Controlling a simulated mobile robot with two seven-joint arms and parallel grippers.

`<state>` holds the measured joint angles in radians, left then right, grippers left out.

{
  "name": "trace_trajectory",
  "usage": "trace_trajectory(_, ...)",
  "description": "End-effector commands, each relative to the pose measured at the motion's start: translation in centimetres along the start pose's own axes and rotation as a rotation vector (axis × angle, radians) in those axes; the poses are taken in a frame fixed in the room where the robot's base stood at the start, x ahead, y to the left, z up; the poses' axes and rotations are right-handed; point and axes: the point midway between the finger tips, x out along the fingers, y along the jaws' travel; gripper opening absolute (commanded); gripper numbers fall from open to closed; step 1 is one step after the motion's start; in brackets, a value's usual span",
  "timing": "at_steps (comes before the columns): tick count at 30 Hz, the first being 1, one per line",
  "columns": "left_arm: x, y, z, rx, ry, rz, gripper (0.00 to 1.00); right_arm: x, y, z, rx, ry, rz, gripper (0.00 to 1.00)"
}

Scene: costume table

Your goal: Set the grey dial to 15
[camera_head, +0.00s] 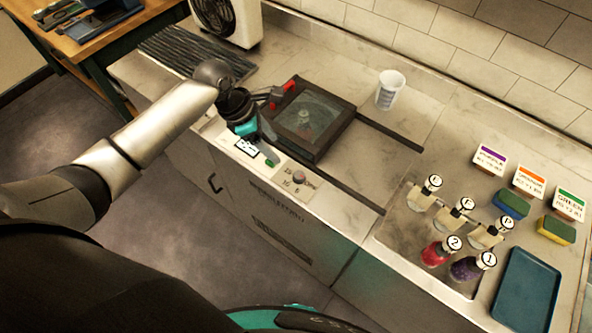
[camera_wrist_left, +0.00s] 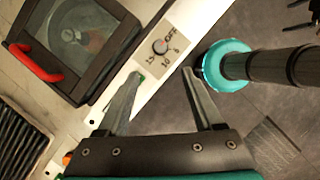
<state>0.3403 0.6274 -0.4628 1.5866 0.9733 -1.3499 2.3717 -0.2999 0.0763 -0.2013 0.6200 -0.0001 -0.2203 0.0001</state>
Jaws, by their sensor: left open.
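The grey dial (camera_head: 298,179) is on the front panel of the counter unit, with 5, 10, 15 and OFF printed around it. In the left wrist view the dial (camera_wrist_left: 160,47) shows a red mark that seems to be on its OFF side, but it is too small to be sure. My left gripper (camera_head: 266,150) is open and empty, left of the dial in the head view. In the left wrist view its fingertips (camera_wrist_left: 164,76) are spread, with the dial ahead of the gap and apart from both fingers. My right gripper is not in view.
A dark-framed box with a clear lid (camera_head: 309,119) and red handle (camera_head: 283,94) stands behind the dial. A white beaker (camera_head: 390,89) is behind it. Labelled bottles (camera_head: 437,253), sponges (camera_head: 510,204) and a blue tray (camera_head: 525,290) are at right. Space in front of the panel looks free.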

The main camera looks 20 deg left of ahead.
Motion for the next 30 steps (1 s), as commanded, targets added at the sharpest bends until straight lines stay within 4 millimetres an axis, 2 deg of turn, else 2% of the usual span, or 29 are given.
trace_trajectory(21, 12.0, -0.1, 0.1, 0.004, 0.0, -0.002, 0.68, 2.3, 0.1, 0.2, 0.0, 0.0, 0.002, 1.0)
trace_trajectory(30, 14.6, -0.1, 0.0, 0.004, 0.0, 0.0, 0.68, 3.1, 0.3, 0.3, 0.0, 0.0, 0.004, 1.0)
